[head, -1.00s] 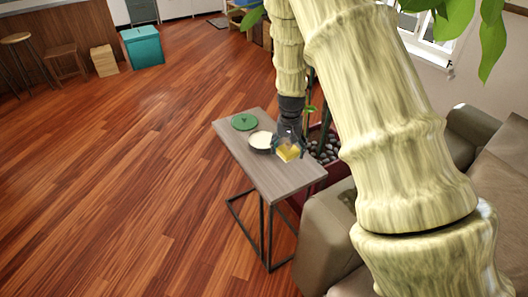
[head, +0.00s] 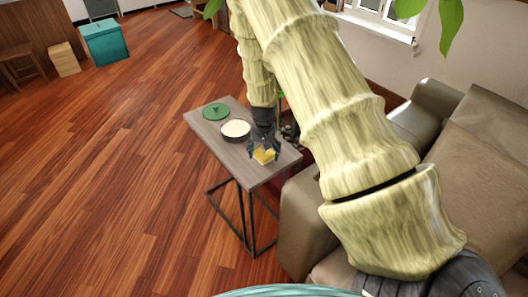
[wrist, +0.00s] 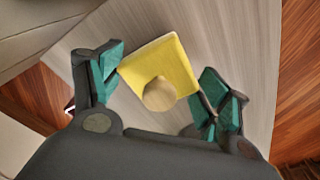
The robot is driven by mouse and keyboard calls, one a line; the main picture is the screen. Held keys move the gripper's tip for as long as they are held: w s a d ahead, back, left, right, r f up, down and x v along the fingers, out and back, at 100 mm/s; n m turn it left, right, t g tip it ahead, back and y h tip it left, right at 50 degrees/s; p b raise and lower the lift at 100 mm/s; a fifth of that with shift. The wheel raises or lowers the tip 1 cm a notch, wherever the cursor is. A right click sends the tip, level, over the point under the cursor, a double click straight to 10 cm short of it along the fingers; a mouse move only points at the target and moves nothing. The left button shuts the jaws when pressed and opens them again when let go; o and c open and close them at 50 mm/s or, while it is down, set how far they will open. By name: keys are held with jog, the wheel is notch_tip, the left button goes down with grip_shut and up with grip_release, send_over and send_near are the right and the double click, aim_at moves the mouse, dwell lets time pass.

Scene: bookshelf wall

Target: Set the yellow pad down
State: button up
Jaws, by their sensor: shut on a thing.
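The yellow pad (head: 265,157) is a square block over the right end of the grey side table (head: 212,138). In the wrist view the pad (wrist: 178,62) shows a round tan knob (wrist: 158,94) on its face. My gripper (wrist: 162,80) is shut on the pad, with a green-padded finger at each side. In the head view my gripper (head: 264,150) is low over the tabletop. I cannot tell whether the pad touches the table.
A round dish with pale contents (head: 236,129) stands left of the pad, with a green disc (head: 215,112) beyond it. A brown sofa (head: 315,215) is close to the table's right. Bare tabletop lies around the pad.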

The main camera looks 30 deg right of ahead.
jog(key=shift+f, duration=0.15)
jog(key=o, duration=0.9)
jog(key=r, duration=0.8)
jog(key=s+r, duration=0.1)
jog(key=r, duration=0.3)
jog(key=shift+a+b, duration=0.3)
jog(key=shift+a, duration=0.05)
